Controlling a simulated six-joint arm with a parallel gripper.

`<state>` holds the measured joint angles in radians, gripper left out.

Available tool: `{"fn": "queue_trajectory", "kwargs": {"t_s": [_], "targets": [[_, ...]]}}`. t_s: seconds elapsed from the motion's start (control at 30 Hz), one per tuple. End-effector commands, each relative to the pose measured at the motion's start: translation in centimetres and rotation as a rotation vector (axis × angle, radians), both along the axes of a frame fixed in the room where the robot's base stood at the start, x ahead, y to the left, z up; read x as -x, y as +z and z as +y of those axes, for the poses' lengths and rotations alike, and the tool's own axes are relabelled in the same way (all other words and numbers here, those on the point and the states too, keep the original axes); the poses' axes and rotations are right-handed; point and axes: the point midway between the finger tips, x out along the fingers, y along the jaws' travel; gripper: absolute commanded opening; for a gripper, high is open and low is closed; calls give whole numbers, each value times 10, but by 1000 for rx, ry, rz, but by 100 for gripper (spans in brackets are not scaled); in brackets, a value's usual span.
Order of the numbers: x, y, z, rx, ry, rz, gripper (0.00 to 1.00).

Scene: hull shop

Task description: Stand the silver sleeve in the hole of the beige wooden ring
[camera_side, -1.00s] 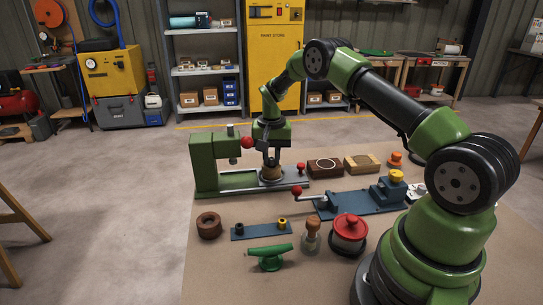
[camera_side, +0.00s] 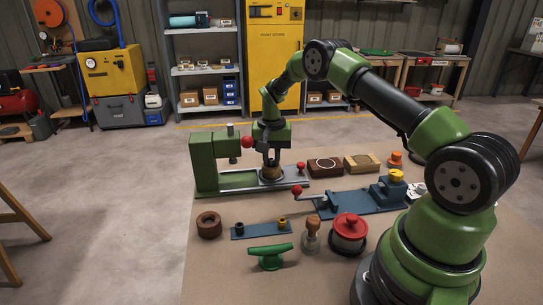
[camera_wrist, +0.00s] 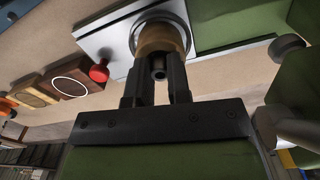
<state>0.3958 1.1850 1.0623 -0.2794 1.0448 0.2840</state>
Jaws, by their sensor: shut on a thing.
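The beige wooden ring (camera_side: 272,174) sits on the grey slide plate of the green press. In the wrist view the ring (camera_wrist: 160,37) lies just past my fingertips, on a pale round seat. My gripper (camera_side: 270,160) points down right above the ring.
The green press (camera_side: 204,165) and its red ball (camera_side: 247,142) stand close left of my gripper. A red knob (camera_side: 300,167) and dark wooden block (camera_side: 325,168) are to the right. A blue vice (camera_side: 350,202), brown ring (camera_side: 209,225) and green cleat (camera_side: 268,255) lie nearer the camera.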

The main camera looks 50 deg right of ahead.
Motion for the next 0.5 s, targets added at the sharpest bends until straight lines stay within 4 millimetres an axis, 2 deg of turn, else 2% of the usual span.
{"fn": "queue_trajectory", "kwargs": {"t_s": [0.5], "targets": [[0, 7, 0, 1, 1, -2, 0]]}}
